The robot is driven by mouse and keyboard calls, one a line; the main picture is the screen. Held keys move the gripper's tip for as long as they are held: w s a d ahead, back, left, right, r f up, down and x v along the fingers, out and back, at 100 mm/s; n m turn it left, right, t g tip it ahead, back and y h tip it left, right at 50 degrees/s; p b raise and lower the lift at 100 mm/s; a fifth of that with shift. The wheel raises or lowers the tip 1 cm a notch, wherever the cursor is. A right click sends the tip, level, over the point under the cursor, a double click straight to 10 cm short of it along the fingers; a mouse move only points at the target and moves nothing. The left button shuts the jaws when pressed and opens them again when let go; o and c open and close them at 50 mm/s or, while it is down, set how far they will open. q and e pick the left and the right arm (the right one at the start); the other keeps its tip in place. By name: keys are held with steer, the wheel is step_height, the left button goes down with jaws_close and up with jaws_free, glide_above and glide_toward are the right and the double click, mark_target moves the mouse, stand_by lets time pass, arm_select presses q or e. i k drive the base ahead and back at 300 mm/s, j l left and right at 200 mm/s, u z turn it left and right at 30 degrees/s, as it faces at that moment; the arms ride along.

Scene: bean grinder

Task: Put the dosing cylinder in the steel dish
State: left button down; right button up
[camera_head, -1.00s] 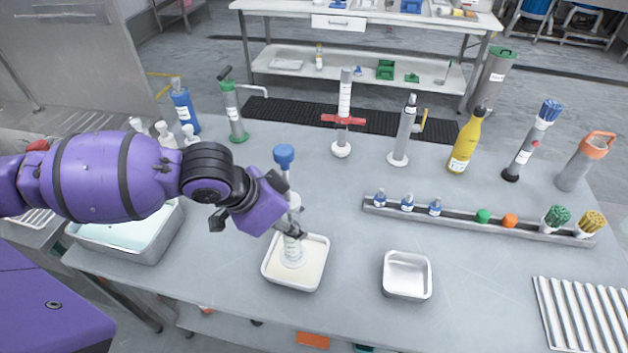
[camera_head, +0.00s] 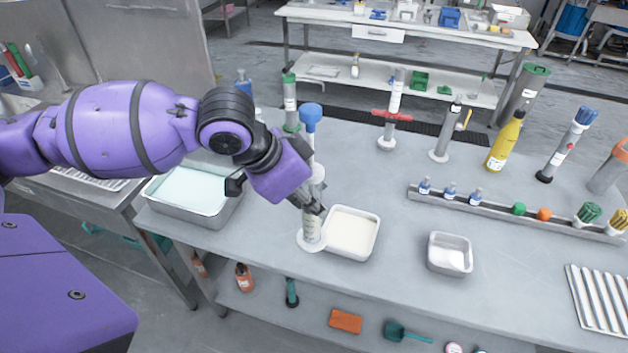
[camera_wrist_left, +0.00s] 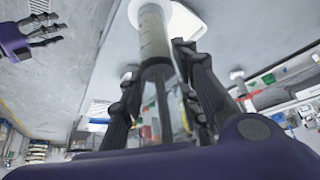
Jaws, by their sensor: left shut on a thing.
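In the left wrist view the tube (camera_wrist_left: 154,35) runs between the dark fingers (camera_wrist_left: 160,90). The small empty steel dish (camera_head: 450,254) stands right of the tray, apart from the cylinder. My right gripper (camera_wrist_left: 45,30) shows at the left wrist view's upper left, fingers apart and empty.
The cream-filled tray (camera_head: 376,236) lies between cylinder and dish. A larger pale-blue basin (camera_head: 206,217) is left. A rack (camera_head: 510,210) with small bottles and brushes stands behind the dish. A ribbed tray (camera_head: 598,300) is right. Tall tools and bottles line the back.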

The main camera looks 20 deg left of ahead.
mark_target(446, 258)
steer(key=l, duration=1.2)
steer(key=i+l, duration=0.4)
